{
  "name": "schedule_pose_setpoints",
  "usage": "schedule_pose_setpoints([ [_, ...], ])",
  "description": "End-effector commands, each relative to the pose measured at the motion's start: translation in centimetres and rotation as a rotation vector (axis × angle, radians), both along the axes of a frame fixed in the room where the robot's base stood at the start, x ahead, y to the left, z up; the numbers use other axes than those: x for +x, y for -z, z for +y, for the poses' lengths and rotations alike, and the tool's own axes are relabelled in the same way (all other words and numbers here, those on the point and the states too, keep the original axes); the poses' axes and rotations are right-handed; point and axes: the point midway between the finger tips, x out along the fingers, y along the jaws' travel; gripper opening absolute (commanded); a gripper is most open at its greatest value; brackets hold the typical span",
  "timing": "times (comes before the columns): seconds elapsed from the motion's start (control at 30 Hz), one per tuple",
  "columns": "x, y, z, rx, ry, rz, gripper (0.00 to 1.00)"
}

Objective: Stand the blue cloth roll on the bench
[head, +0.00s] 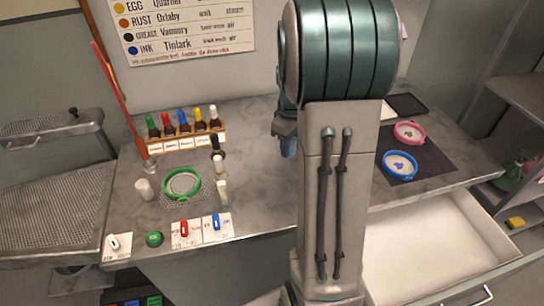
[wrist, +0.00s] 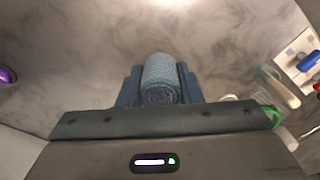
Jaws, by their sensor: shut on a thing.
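The blue cloth roll (wrist: 160,72) sits between the two fingers of my gripper (wrist: 160,88) in the wrist view. The fingers are shut on it, and its coiled end faces the camera. In the head view my arm hides most of my gripper, and a small blue part (head: 289,147) shows below the wrist; I cannot tell whether it is roll or finger. The grey marbled bench (head: 255,180) lies beneath. I cannot tell whether the roll touches it.
A rack of coloured bottles (head: 187,138), a green hoop (head: 181,184) and small bottles stand on the bench to the left. Blue (head: 399,165) and pink (head: 409,133) hoops lie on a dark mat at right. An open drawer (head: 425,245) juts out at right front. Bare bench lies around my gripper.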

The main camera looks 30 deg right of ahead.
Motion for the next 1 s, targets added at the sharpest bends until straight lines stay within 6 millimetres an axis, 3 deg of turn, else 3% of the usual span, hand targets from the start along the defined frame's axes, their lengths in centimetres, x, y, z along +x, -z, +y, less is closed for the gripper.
schedule_pose_setpoints([
  [0.1, 0.9, 1.6, 2.9, 0.001, -0.007, 0.004, 0.11],
  [0.33, 2.0, 3.7, 6.1, 0.0, -0.005, 0.002, 0.11],
  [0.47, 2.2, 4.4, 6.6, 0.0, -0.002, 0.002, 0.11],
  [0.7, 2.1, 7.6, 6.6, 0.0, -0.004, 0.002, 0.11],
  [1.0, 2.2, 8.1, 6.6, 0.0, -0.005, 0.0, 0.11],
])
